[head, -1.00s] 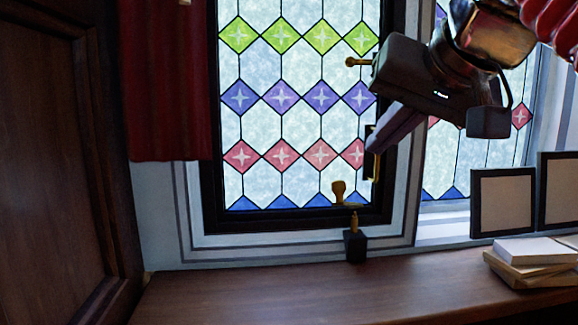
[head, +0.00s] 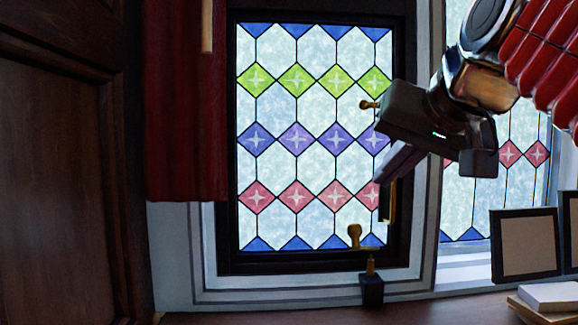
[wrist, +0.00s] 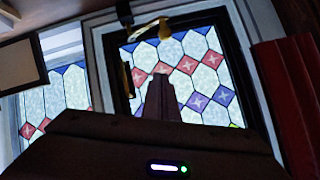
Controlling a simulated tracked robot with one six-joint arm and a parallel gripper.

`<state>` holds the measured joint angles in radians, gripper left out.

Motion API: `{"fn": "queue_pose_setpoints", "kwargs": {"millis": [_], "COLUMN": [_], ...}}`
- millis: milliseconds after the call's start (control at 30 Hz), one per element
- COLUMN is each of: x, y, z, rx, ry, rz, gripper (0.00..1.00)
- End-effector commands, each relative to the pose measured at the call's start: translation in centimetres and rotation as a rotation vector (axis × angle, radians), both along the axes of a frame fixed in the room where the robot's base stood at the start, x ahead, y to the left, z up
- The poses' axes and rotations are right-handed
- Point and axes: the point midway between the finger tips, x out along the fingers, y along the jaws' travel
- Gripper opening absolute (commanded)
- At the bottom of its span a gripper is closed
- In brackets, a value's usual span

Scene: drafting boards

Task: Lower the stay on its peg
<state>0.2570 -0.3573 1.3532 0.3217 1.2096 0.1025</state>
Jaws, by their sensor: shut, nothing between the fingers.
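The brass stay (head: 355,237) is at the bottom right of the stained-glass window, with its rounded knob end raised. It also shows in the wrist view (wrist: 150,29), upside down near the top. A brass peg (head: 371,266) stands on a small dark block (head: 372,290) below it; the stay appears above the peg, apart from it as far as I can tell. My gripper (head: 383,180) is shut and empty, in front of the window's right edge, above the stay. Its closed fingers (wrist: 160,88) point toward the glass in the wrist view.
The window's dark frame (head: 307,262) surrounds the glass. A brass latch (head: 369,105) is on its right side. A red curtain (head: 182,110) hangs left. Picture frames (head: 525,246) and books (head: 548,297) stand on the right of the wooden surface (head: 440,308).

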Motion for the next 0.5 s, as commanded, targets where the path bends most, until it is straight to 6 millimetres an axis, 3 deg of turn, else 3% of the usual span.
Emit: {"fn": "queue_pose_setpoints", "kwargs": {"millis": [367, 500], "x": [5.0, 4.6], "y": [0.6, 1.1], "z": [-3.4, -4.5], "rx": [0.0, 0.0], "ry": [0.003, 0.0], "rz": [0.002, 0.002], "gripper": [0.0, 0.0]}}
